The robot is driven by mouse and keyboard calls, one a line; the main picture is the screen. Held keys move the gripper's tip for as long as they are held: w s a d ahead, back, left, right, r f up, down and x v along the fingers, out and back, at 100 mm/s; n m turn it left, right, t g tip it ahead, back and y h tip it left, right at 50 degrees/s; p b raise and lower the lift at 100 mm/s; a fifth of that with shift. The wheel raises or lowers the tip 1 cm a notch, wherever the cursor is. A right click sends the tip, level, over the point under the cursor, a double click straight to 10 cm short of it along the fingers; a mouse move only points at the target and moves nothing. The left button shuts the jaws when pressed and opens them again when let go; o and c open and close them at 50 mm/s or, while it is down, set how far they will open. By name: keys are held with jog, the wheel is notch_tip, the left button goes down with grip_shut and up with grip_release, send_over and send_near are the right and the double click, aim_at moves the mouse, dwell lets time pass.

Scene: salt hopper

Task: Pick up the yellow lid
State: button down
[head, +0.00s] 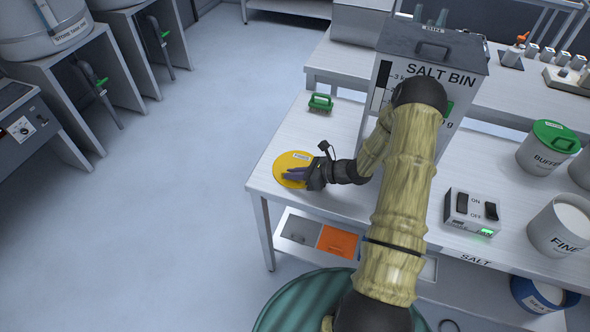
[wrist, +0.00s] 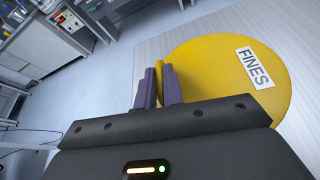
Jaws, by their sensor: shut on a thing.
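The yellow lid (head: 282,164) is a round disc near the left corner of the white bench, with a white label reading FINES in the wrist view (wrist: 225,100). My gripper (head: 290,174) reaches in from the right over the lid in the head view. I cannot tell whether the lid touches the bench.
The salt bin (head: 441,75) stands behind my arm. A switch box (head: 472,212), a FINE tub (head: 562,225) and a BUFFER tub (head: 547,150) stand to the right. The bench between lid and green thing is clear.

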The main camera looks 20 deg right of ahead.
jog(key=shift+r, duration=0.1)
notch_tip(320, 180, up, 10)
jog(key=shift+f+b, duration=0.1)
jog(key=shift+b, duration=0.3)
jog(key=shift+w, duration=0.1)
dwell(0.6)
